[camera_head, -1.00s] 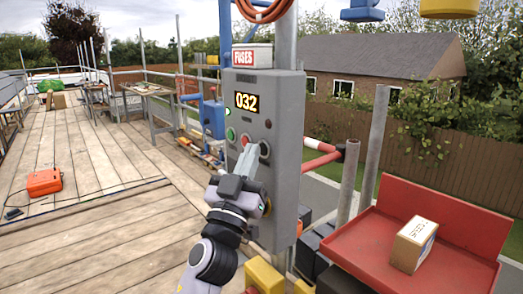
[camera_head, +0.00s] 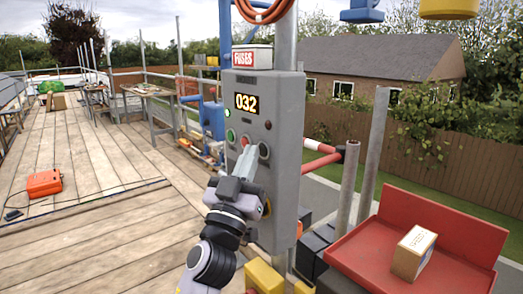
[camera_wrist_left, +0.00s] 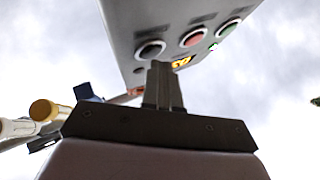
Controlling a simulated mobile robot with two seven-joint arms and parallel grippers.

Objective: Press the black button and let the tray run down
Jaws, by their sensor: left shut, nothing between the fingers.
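The grey control box (camera_head: 285,105) shows "032" on its display (camera_head: 246,103). It has a green button (camera_head: 231,135), a red button (camera_head: 245,141) and a black button (camera_head: 264,150). In the left wrist view the black button (camera_wrist_left: 150,50) is nearest my fingers. My left gripper (camera_head: 250,152) is shut and empty, its tips at the row of buttons. In the left wrist view its tips (camera_wrist_left: 161,66) overlap the black button's edge; I cannot tell whether they touch it. The red tray (camera_head: 350,252) at the right carries a cardboard box (camera_head: 414,252). My right gripper is out of view.
A fuse box (camera_head: 252,57) sits on top of the control box. Metal posts (camera_head: 370,155) and a red-and-white rail (camera_head: 322,163) stand between the control box and the tray. An orange case (camera_head: 44,183) lies on the wooden deck at the left, where much floor is clear.

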